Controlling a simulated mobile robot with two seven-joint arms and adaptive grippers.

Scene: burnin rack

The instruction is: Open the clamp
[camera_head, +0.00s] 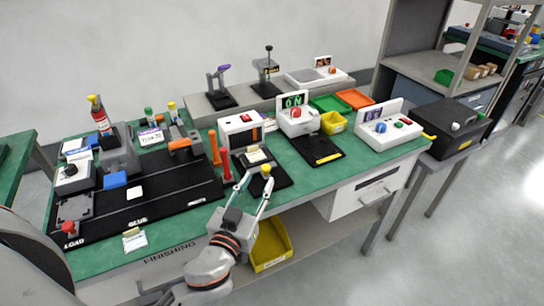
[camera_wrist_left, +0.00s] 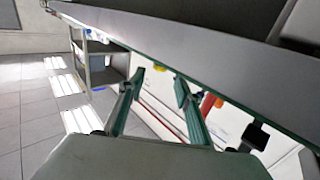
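A small fixture with a yellow knob (camera_head: 266,169) stands on a black base plate (camera_head: 280,178) at the front edge of the green bench. I take it to be the clamp, but its jaws are too small to make out. My left gripper (camera_head: 254,181) reaches in from the front, its two fingers spread with the yellow knob near the tips. In the left wrist view the left gripper (camera_wrist_left: 159,78) is open, with nothing between its fingers. A yellow spot (camera_wrist_left: 160,67) shows just beyond the tips. I cannot tell whether a finger touches the knob. My right gripper is not in view.
Another yellow bin (camera_head: 271,245) sits below the bench top.

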